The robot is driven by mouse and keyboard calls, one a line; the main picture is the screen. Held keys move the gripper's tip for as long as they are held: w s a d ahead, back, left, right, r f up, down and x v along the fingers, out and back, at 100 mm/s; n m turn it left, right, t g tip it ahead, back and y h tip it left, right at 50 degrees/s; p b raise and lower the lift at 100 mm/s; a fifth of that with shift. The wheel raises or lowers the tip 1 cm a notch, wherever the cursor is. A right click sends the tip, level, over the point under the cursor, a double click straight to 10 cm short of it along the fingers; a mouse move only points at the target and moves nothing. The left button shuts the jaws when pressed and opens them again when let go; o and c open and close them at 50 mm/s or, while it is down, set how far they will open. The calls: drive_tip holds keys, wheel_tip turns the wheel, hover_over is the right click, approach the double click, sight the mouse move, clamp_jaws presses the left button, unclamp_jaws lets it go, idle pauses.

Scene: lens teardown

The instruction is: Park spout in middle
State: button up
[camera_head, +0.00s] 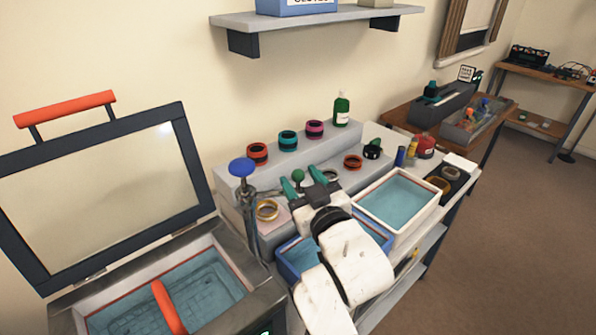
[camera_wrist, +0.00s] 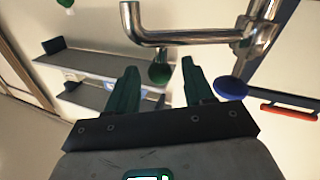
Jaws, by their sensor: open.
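The chrome spout (camera_wrist: 190,38) crosses the top of the wrist view and bends at its left end. In the head view, my gripper (camera_head: 304,182) hides part of the spout.
A blue knob (camera_head: 242,167) tops the post. A blue-rimmed basin (camera_head: 286,270) lies under my arm, with a white-rimmed basin (camera_head: 428,212) to its right. An open-lidded tank (camera_head: 262,300) stands at left. Coloured rings and a green bottle (camera_head: 341,108) sit on the stepped ledge behind.

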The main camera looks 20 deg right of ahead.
drive_tip(key=shift+w, duration=1.1)
drive_tip(key=shift+c, duration=0.5)
clamp_jaws()
